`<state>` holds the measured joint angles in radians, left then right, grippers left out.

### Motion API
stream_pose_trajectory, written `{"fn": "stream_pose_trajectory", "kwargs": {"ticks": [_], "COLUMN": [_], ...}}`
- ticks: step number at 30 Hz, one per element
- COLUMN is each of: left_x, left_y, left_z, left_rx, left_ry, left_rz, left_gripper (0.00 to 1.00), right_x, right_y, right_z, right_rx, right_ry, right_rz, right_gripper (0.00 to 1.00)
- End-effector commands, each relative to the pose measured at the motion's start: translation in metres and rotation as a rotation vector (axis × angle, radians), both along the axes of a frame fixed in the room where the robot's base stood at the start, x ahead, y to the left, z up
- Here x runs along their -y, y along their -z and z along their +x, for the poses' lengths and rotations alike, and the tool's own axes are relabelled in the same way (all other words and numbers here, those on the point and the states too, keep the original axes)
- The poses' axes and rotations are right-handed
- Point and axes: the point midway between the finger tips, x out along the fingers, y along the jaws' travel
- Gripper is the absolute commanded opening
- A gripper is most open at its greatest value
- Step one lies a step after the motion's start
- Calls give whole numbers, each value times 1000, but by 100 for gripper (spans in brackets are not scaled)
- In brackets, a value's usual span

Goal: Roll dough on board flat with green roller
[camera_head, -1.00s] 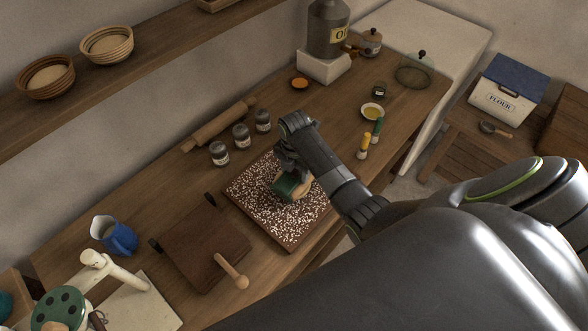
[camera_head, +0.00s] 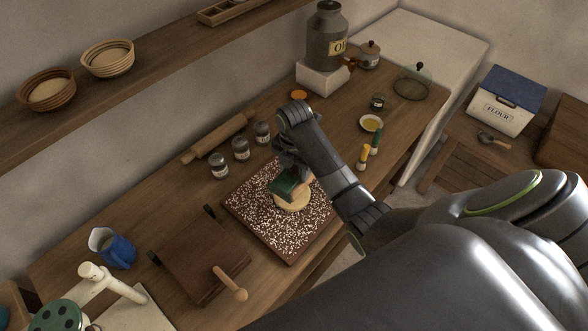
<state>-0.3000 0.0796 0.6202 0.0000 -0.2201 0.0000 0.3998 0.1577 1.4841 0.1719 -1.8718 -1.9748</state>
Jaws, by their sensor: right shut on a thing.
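The board (camera_head: 258,218) is dark brown and speckled with white flour, and lies on the wooden table. The pale, round dough (camera_head: 292,201) sits on it, near the middle. My right gripper (camera_head: 288,172) is over the board, shut on the green roller (camera_head: 284,187). The roller is at the dough's far-left side and overlaps it in this view; I cannot tell whether it touches. My fingers hide part of the roller. My left gripper is not in view.

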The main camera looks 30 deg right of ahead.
Motion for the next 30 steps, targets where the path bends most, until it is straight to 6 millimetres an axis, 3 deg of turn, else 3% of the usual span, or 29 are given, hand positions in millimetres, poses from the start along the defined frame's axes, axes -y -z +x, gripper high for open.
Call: {"fn": "stream_pose_trajectory", "kwargs": {"ticks": [8,30], "left_x": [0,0], "left_y": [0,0], "left_z": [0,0], "left_rx": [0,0], "left_ry": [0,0], "left_rz": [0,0], "left_gripper": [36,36], "right_x": [4,80], "right_y": [-1,-20], "right_z": [-1,-39], "right_rx": [2,1], "right_ry": [0,0], "right_rz": [-1,-4], "right_gripper": [20,20]}}
